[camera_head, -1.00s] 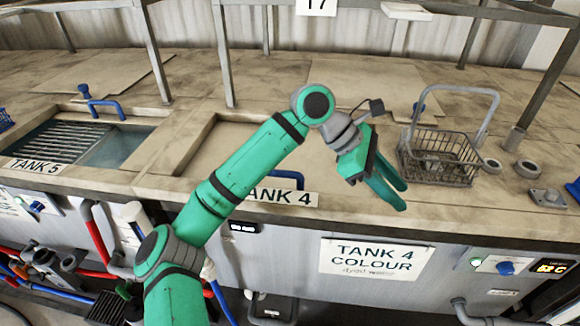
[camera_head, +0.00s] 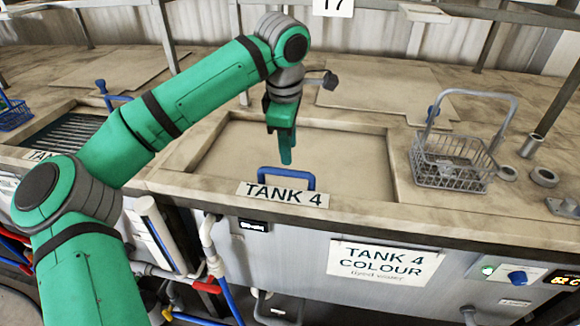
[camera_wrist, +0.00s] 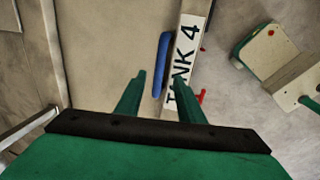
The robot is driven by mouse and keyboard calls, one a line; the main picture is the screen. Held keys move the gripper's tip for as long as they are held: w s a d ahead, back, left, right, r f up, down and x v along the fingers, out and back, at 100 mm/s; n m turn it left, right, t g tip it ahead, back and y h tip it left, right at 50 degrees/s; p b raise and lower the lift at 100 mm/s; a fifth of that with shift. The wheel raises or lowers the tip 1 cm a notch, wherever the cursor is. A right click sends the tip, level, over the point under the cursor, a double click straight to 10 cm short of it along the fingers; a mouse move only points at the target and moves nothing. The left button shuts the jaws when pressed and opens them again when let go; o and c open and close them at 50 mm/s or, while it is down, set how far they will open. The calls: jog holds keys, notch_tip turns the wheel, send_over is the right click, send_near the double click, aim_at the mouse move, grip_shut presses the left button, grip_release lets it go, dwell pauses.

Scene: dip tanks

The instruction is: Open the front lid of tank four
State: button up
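The front lid of tank four (camera_head: 345,165) is a flat beige panel lying shut in its recess; it also fills the upper middle of the wrist view (camera_wrist: 110,40). Its blue bar handle (camera_head: 287,172) stands at the front edge, behind the TANK 4 label (camera_head: 283,194). My gripper (camera_head: 286,160) points down above the lid, close to the handle. In the wrist view my gripper (camera_wrist: 160,82) is open, with its two green fingers apart. The blue handle (camera_wrist: 162,55) shows beyond and between the fingertips, and nothing is held. Whether the fingers are level with the handle cannot be told.
A grey wire basket (camera_head: 450,165) with a raised handle stands on the counter right of the lid. Tank five's recess (camera_head: 70,130) is at the left, partly hidden by my arm. Frame posts (camera_head: 415,38) and a rail stand at the back. The counter's front edge runs below the label.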

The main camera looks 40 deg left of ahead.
aim_at(291, 171)
jog(key=f, duration=0.2)
jog(key=w+f, duration=0.1)
jog(key=f, duration=0.5)
jog(key=shift+w+a, duration=0.2)
jog(key=shift+a, duration=0.15)
jog(key=shift+c, duration=0.7)
jog(key=shift+w, duration=0.1)
grip_shut()
